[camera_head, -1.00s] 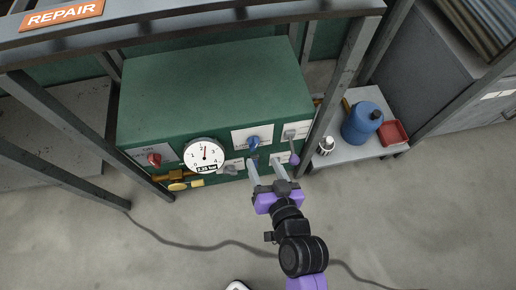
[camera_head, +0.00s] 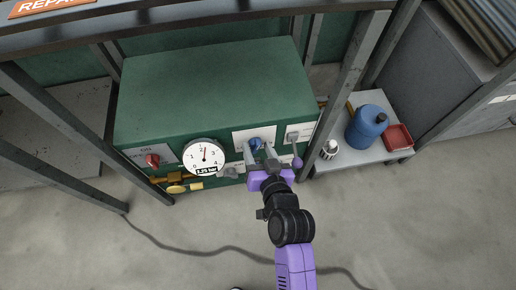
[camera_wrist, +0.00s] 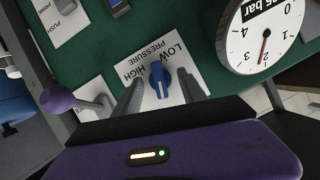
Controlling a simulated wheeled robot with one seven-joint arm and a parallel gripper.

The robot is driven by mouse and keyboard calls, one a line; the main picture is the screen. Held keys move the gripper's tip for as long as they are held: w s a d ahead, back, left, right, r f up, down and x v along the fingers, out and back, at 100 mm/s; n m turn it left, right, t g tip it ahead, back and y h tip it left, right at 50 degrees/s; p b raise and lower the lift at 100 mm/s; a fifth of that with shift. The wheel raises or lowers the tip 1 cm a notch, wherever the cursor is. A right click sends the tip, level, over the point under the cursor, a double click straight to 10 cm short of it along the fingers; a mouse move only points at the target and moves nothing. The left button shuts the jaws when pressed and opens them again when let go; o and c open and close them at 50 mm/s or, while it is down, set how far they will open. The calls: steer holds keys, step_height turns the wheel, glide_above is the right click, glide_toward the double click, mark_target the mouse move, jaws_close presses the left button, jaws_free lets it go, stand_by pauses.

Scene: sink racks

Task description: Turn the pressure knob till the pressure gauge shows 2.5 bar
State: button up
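The blue pressure knob (camera_wrist: 158,82) is on a white plate marked LOW, HIGH and PRESSURE in the wrist view. In the head view the knob (camera_head: 255,144) is on the front of the green box. My gripper (camera_head: 264,150) reaches the knob; in the wrist view its fingers (camera_wrist: 161,92) stand open, one on each side of the knob, with gaps visible. The round white pressure gauge (camera_head: 204,157) is left of the knob, its needle near 2. The gauge also shows upside down in the wrist view (camera_wrist: 262,35); its digital readout is partly cut off.
A red knob (camera_head: 152,160) and yellow valve parts (camera_head: 176,188) are left of the gauge. A purple-tipped lever (camera_head: 297,161) stands close right of my gripper. A rack post (camera_head: 340,85) rises further right, before a shelf with a blue jug (camera_head: 366,127).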

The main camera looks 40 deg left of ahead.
jaws_close()
steer(key=shift+w+d+f+m+y+b, duration=0.1)
steer(key=shift+w+f+m+y+b, duration=0.1)
steer(key=shift+m+y+b, duration=0.35)
steer(key=shift+s+r+m+g+b, duration=0.1)
steer(key=shift+r+m+g+b, duration=0.05)
steer(key=shift+m+g+b, duration=0.35)
steer(key=shift+o, duration=1.3)
jaws_free()
steer(key=p+v, duration=0.2)
steer(key=v, duration=0.5)
steer(key=shift+s+d, duration=0.2)
steer(key=shift+d, duration=0.15)
